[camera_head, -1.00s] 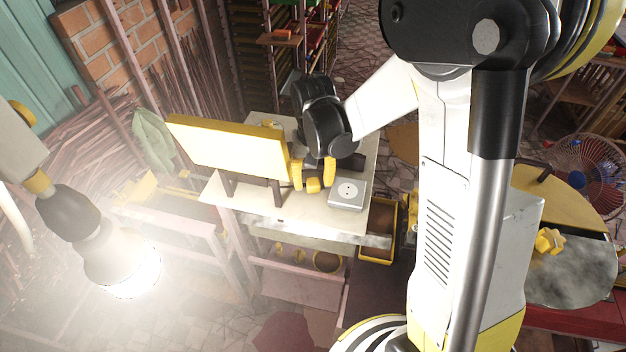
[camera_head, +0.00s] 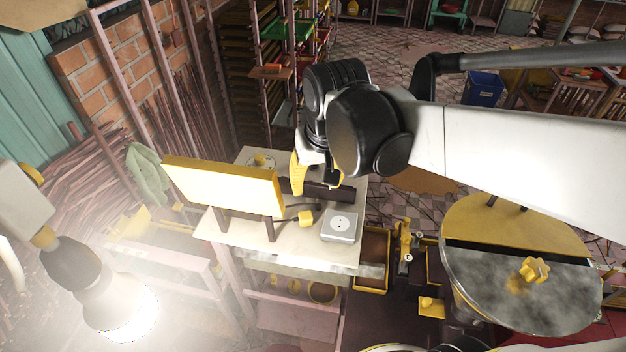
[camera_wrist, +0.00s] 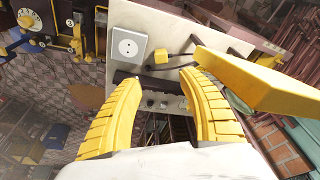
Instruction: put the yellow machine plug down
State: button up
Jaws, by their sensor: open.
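The yellow plug (camera_head: 305,217) lies on the pale tabletop (camera_head: 222,226), between the yellow panel and the grey socket box (camera_head: 340,226). In the wrist view the plug (camera_wrist: 161,57) sits beyond my fingertips, with a dark cord at its side, next to the socket box (camera_wrist: 128,46). The plug is apart from the socket. My gripper (camera_head: 318,180) is open and empty, behind the plug and apart from it. In the wrist view the two yellow fingers of my gripper (camera_wrist: 163,76) are spread wide with nothing between them.
A yellow panel (camera_head: 222,184) on dark legs stands on the table close to my gripper's left. A bright lamp (camera_head: 122,308) hangs at the lower left. A round machine (camera_head: 520,285) with a yellow knob is at the right. Storage racks (camera_head: 255,75) stand behind the table.

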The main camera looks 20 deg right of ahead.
jog(key=s+r+n+t, duration=0.1)
jog(key=s+t, duration=0.3)
jog(key=s, duration=0.3)
jog(key=shift+s, duration=0.3)
jog(key=shift+f, duration=0.1)
notch_tip(320, 180, down, 17)
jog(key=b, duration=1.7)
jog(key=shift+f, duration=0.15)
